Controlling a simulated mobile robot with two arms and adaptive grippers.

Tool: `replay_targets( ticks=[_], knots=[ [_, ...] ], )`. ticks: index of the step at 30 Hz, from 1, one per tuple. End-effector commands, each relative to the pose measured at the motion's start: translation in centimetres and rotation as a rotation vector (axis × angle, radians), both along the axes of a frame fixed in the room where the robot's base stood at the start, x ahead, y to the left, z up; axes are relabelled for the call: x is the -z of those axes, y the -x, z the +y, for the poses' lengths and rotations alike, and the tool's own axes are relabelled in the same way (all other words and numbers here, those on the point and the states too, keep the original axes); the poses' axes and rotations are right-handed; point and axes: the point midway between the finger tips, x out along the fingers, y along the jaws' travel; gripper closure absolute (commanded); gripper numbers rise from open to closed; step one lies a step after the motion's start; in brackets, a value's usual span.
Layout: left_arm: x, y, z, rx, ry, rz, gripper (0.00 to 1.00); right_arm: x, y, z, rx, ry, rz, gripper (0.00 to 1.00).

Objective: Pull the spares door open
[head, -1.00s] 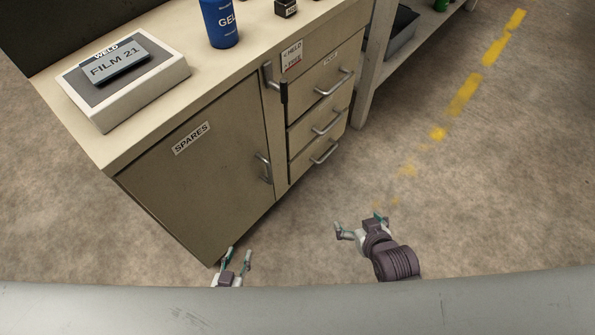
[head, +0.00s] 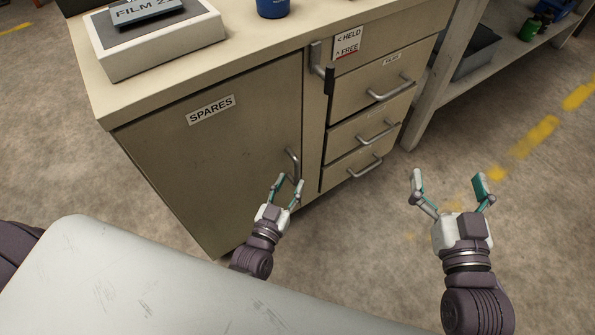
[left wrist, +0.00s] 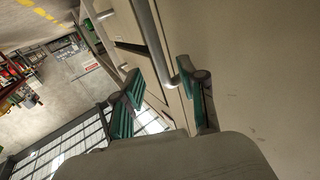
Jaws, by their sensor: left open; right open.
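The spares door (head: 215,150) is shut on the cabinet's left side, with a SPARES label. Its grey bar handle (head: 293,162) is upright near the door's right edge. My left gripper (head: 289,181) is open at the handle's lower end. In the left wrist view, the handle (left wrist: 151,40) runs down between the open fingers (left wrist: 158,73); I cannot tell whether they touch it. A lever with a black grip (head: 329,80), grip pointing down, sits above right of the door beside a HELD/FREE sign (head: 348,42). My right gripper (head: 449,180) is open and empty, right of the cabinet.
Drawers with bar handles (head: 378,134) are right of the door. A white box with a FILM plate (head: 160,55) and a blue container (head: 273,8) stand on the countertop. A shelf unit (head: 428,110) stands to the right. Floor in front is clear.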

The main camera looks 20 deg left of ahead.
Motion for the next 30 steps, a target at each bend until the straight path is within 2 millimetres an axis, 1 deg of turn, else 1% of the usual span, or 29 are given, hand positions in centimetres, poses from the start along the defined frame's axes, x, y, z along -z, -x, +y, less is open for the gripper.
replay_targets(
  ticks=[1,3,9,15,23,30],
  knots=[
    [0.2,-1.0,-0.1,-0.001,0.001,-0.003,0.59,-0.6,-0.1,0.2,-0.003,-0.013,-0.05,0.0],
    [0.2,-2.2,-0.2,0.0,0.001,-0.002,0.59,-1.8,0.0,0.3,-0.007,-0.031,-0.119,0.0],
    [0.2,-4.4,-0.4,0.001,-0.001,0.0,0.59,-4.4,0.4,0.6,-0.016,-0.071,-0.267,0.0],
    [0.1,-5.3,-0.4,0.0,0.0,0.0,0.59,-5.6,0.7,0.6,-0.019,-0.087,-0.328,0.0],
    [0.0,-5.4,-0.4,0.001,0.0,0.001,0.59,-5.7,0.8,0.6,-0.019,-0.088,-0.332,0.0],
    [0.1,-5.3,-0.4,0.001,0.0,0.001,0.99,-5.7,0.8,0.6,-0.019,-0.088,-0.332,0.0]
  ],
)
